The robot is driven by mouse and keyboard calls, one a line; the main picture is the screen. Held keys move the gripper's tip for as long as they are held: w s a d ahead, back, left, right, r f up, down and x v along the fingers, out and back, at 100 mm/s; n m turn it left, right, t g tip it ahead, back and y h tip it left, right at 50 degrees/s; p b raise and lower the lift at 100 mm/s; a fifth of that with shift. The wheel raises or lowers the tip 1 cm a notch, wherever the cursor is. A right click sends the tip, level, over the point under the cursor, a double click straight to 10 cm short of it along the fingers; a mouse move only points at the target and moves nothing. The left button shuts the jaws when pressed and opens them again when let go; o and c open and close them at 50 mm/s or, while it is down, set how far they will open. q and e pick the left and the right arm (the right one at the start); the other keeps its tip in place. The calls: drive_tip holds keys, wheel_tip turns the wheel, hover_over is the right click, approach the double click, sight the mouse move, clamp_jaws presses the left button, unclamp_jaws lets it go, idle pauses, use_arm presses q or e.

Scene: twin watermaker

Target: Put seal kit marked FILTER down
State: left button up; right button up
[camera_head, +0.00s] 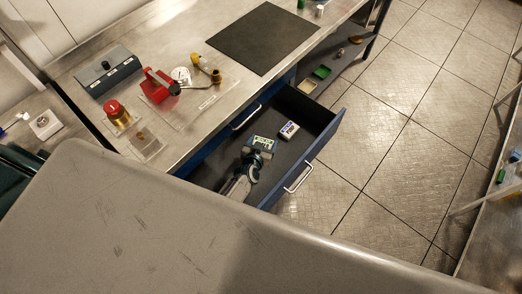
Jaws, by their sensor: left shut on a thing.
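My left gripper (258,152) reaches into the open blue drawer (325,136). It is shut on a small flat seal kit (264,142) with a green and white face, whose marking is too small to read. The held kit is over the dark drawer floor; I cannot tell whether it touches it. A second small kit (289,129), white and blue, lies in the drawer just beyond and to the right of the held one. My right gripper is not in view.
The steel workbench (215,130) above the drawer holds a black mat (262,38), a red device (157,87), a grey box (108,71) and brass fittings. A lower shelf at right holds a green tray (321,72). The drawer's far right part is clear.

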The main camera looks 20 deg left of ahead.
use_arm(q)
wheel_tip(320, 180, down, 3)
drive_tip(key=shift+s+r+b, duration=0.1)
drive_tip(key=shift+s+b, duration=0.05)
drive_tip(key=shift+b, duration=0.5)
drive_tip(key=shift+f, duration=0.4)
wheel_tip(320, 180, down, 3)
drive_tip(key=shift+f+b, duration=0.2)
drive_tip(key=shift+b, duration=0.75)
drive_tip(key=shift+f, duration=0.15)
drive_tip(key=shift+f+b, duration=0.25)
drive_tip(key=shift+b, duration=0.05)
drive_tip(key=shift+f+b, duration=0.3)
drive_tip(key=shift+f, duration=0.05)
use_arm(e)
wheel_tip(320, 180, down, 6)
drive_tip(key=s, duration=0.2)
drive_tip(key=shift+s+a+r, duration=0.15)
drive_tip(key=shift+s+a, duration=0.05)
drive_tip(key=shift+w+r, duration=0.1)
